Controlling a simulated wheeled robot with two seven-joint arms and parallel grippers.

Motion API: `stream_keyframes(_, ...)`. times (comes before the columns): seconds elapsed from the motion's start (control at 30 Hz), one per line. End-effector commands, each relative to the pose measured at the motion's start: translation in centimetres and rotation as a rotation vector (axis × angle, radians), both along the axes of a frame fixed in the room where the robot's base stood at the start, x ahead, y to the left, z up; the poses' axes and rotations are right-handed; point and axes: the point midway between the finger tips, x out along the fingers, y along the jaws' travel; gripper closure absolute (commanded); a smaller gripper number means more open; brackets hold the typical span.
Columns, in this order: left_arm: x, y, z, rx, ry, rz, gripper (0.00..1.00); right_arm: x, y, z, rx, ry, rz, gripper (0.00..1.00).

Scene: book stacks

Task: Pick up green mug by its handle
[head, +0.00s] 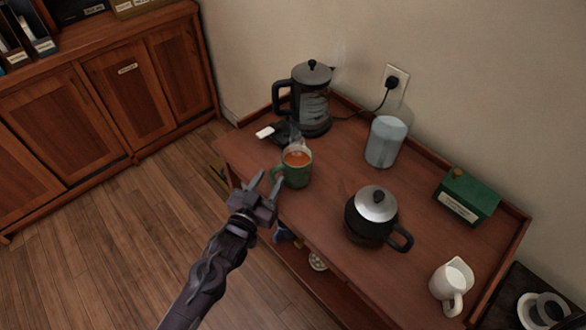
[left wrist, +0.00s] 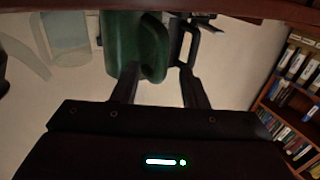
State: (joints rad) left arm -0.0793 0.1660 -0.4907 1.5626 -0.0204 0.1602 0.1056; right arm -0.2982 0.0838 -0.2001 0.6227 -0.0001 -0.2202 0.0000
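The green mug (head: 297,175) stands upright near the left front edge of the wooden cart top (head: 415,265), with brown liquid inside. Its handle points left, toward my left gripper (head: 267,183). The gripper is open, with its fingertips close to the handle. In the left wrist view the picture is upside down; the green mug (left wrist: 120,45) shows with its handle (left wrist: 155,50) lined up between the two open fingers (left wrist: 158,78). I see a gap between the handle and the right finger; contact with the left finger cannot be told. My right gripper is not in view.
A French press (head: 312,100) stands behind the mug, with a dark object and white card beside it. A black kettle (head: 372,218), glass canister (head: 385,142), green box (head: 467,197) and white pitcher (head: 450,285) stand to the right. Open floor lies left of the cart.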

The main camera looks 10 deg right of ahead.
Motion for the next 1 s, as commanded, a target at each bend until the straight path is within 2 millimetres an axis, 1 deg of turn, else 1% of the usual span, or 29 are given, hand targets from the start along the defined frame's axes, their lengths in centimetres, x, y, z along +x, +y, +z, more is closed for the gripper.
stream_keyframes(0.2,0.1,-0.06,-0.08,0.001,0.001,0.0,0.61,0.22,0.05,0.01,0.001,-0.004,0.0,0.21)
stream_keyframes(0.23,0.1,-0.05,-0.08,0.001,0.001,0.0,0.62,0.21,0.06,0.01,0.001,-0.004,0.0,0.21)
stream_keyframes(0.5,0.09,-0.02,-0.06,0.001,0.001,0.001,0.97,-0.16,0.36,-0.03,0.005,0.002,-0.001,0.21)
stream_keyframes(0.53,0.09,-0.02,-0.06,0.001,0.001,0.001,1.0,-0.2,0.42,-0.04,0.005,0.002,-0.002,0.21)
stream_keyframes(1.0,0.18,-0.05,0.3,-0.004,-0.006,0.001,1.0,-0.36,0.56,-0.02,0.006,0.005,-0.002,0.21)
